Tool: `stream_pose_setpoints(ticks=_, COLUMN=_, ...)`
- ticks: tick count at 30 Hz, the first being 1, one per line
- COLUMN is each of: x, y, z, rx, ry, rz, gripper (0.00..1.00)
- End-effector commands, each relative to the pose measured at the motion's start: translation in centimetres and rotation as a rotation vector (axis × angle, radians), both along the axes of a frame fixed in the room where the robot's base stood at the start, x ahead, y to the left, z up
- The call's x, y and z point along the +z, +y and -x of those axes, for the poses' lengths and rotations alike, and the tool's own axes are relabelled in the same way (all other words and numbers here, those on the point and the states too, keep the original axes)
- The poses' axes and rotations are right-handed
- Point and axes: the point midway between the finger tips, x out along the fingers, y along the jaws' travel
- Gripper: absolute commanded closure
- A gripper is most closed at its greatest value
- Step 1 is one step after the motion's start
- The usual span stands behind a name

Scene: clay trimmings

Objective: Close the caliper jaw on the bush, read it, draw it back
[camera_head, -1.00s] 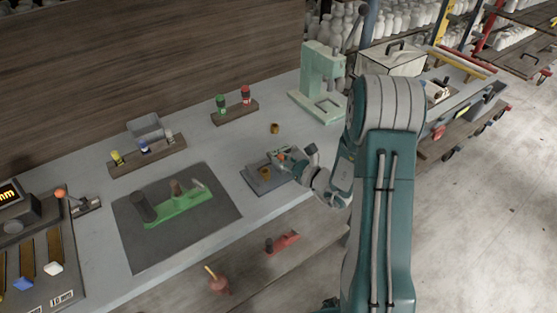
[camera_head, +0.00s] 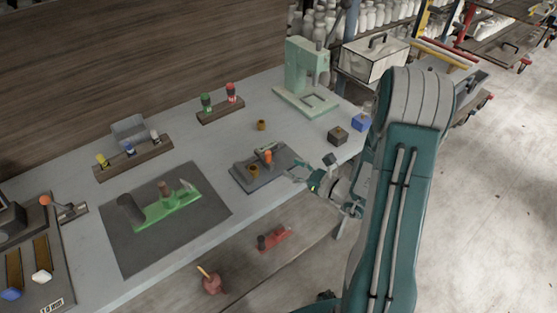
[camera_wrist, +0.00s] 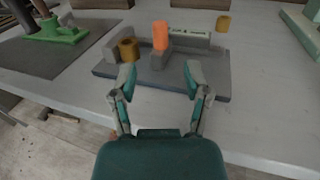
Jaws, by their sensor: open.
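The caliper stands on a dark base plate (camera_head: 262,182) near the bench's front edge. The brass bush (camera_wrist: 128,50) sits between the grey fixed jaw (camera_wrist: 111,43) on its left and the sliding jaw block (camera_wrist: 158,60) on its right. A narrow gap seems to show between bush and sliding jaw; contact is unclear. An upright orange knob (camera_wrist: 160,35) tops the sliding jaw, and a pale scale bar (camera_wrist: 190,37) lies behind. My gripper (camera_wrist: 160,75) is open and empty, in front of the caliper, fingers apart either side of the knob's line. In the head view my gripper (camera_head: 300,174) is right of the plate.
A second brass bush (camera_head: 261,125) stands behind the caliper. A dark block (camera_head: 338,136) and a blue block (camera_head: 360,123) stand to the right. A green press (camera_head: 303,75) is behind, and a grey mat (camera_head: 120,239) with a green fixture (camera_head: 168,208) lies left.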

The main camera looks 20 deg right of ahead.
Motion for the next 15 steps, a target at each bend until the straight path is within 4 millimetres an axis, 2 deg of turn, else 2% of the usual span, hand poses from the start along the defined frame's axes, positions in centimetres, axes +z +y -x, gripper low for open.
stream_pose_setpoints(ticks=6, x=-0.1, y=-1.5, z=2.1, rx=-0.001, ry=0.001, rz=-0.001, gripper=0.38)
stream_pose_setpoints(ticks=15, x=0.0, y=-1.7, z=2.4, rx=0.001, ry=0.0, rz=0.0, gripper=0.38)
